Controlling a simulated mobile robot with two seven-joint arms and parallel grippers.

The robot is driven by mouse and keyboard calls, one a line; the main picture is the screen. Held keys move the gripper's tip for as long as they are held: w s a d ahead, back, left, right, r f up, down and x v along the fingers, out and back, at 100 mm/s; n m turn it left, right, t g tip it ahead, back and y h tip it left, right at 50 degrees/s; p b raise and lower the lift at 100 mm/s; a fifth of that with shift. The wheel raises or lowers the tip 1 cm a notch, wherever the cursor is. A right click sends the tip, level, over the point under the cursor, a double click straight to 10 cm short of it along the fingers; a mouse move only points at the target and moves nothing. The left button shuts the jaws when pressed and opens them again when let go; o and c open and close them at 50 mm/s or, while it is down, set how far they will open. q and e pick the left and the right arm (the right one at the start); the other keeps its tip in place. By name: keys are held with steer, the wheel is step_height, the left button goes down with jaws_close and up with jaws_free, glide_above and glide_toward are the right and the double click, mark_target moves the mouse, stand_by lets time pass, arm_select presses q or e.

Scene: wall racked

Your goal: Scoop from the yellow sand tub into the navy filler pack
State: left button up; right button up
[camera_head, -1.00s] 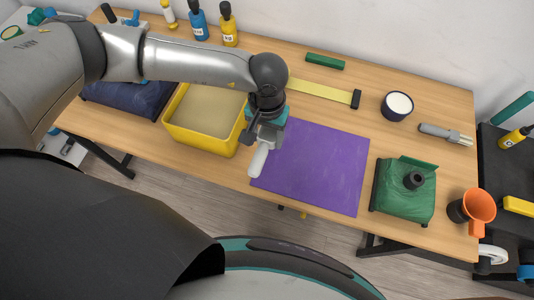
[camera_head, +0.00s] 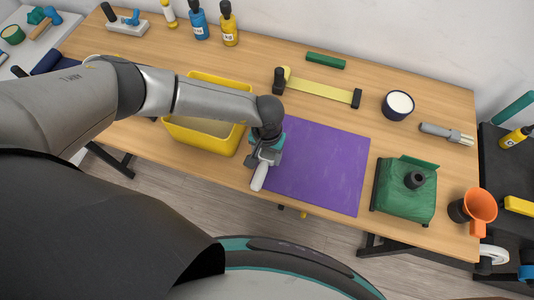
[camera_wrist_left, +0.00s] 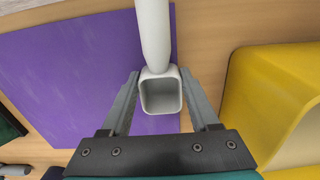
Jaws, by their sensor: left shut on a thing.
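My left gripper (camera_head: 262,163) is shut on a white scoop (camera_head: 259,179), whose handle points toward the front table edge. In the left wrist view, the scoop's square hollow end (camera_wrist_left: 160,97) sits between the fingers and looks empty. The gripper is just right of the yellow sand tub (camera_head: 172,130), at the left edge of the purple mat (camera_head: 318,165). The tub also shows at the right of the wrist view (camera_wrist_left: 262,95). Tan sand (camera_head: 210,126) is partly visible in the tub; my arm hides the rest.
A green pack (camera_head: 405,190) with a black spout stands right of the mat. Bottles (camera_head: 229,24) stand along the back. The purple mat is clear.

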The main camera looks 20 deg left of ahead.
mark_target(265, 156)
arm_select(q)
steer(key=o, duration=0.9)
steer(key=shift+f, duration=0.15)
steer(key=o, duration=0.5)
steer(key=r, duration=1)
steer(key=r+b, duration=0.1)
steer(key=r, duration=0.4)
steer(key=shift+a+r, duration=0.15)
steer(key=shift+a, duration=0.1)
steer(key=shift+s, duration=0.1)
